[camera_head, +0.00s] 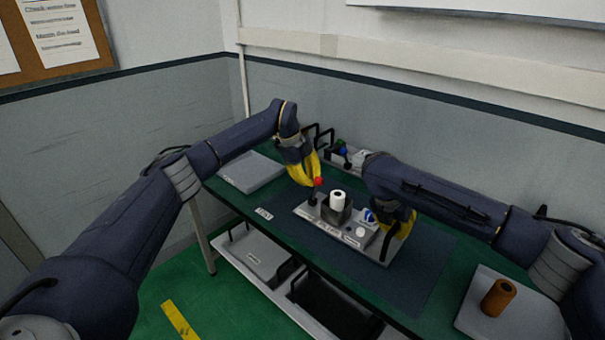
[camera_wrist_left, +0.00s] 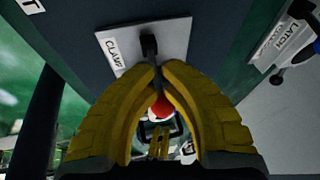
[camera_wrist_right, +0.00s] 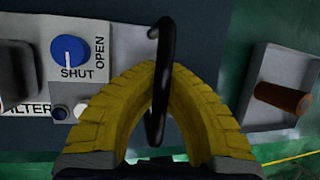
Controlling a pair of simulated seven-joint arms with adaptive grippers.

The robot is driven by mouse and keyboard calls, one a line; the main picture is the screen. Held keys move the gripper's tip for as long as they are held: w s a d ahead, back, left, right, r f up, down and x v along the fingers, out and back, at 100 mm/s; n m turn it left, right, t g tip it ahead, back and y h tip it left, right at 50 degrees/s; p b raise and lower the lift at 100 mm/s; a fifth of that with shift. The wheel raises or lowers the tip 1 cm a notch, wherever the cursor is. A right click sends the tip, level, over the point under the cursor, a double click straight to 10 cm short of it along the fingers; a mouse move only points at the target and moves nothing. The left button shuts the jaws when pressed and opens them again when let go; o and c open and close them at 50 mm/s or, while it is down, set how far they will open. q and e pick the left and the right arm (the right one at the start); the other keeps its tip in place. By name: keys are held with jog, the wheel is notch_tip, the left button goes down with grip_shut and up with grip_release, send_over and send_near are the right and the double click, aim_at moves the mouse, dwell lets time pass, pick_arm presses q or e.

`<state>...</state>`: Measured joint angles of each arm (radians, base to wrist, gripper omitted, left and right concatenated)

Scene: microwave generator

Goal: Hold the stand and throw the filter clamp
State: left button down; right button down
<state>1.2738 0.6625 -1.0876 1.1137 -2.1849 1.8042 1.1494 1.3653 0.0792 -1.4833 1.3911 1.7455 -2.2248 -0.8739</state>
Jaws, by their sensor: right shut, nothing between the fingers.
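The stand (camera_head: 303,207) is a grey plate on a dark mat, carrying a white cylinder (camera_head: 338,200) in a dark holder. The filter clamp lever (camera_wrist_left: 149,46), black with a red knob (camera_wrist_left: 161,105), rises beside the CLAMP label; the knob also shows in the head view (camera_head: 319,182). My left gripper (camera_wrist_left: 160,66) has its yellow fingertips closed at the lever, the knob between the fingers. My right gripper (camera_wrist_right: 154,66) is shut at the stand's right end. A black handle (camera_wrist_right: 163,40) crosses its fingertips, but no grip on it shows.
A blue dial (camera_wrist_right: 69,50) marked SHUT and OPEN is on the stand near my right gripper. A brown cylinder (camera_head: 498,297) stands on a grey tray (camera_head: 540,318) at right. A grey panel (camera_head: 250,172) lies at left. Black handles and a blue knob stand behind.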

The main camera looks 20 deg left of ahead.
pick_arm(q)
jog(key=shift+s+d, duration=0.1)
jog(key=shift+d, duration=0.25)
jog(key=shift+s+d, duration=0.1)
jog(key=shift+d, duration=0.4)
pick_arm(e)
jog(key=shift+a, duration=0.1)
pick_arm(q)
jog(key=shift+d, duration=0.3)
jog(key=shift+a+r, duration=0.1)
jog(key=shift+r, duration=0.1)
jog(key=shift+w+a+r, duration=0.1)
jog(key=shift+a+r, duration=0.45)
jog(key=shift+r, duration=0.35)
jog(key=shift+w+a+r, duration=0.1)
jog(key=shift+a+r, duration=0.4)
jog(key=shift+r, duration=0.4)
jog(key=v, duration=1.2)
pick_arm(e)
jog(key=c, duration=2.1)
grip_release()
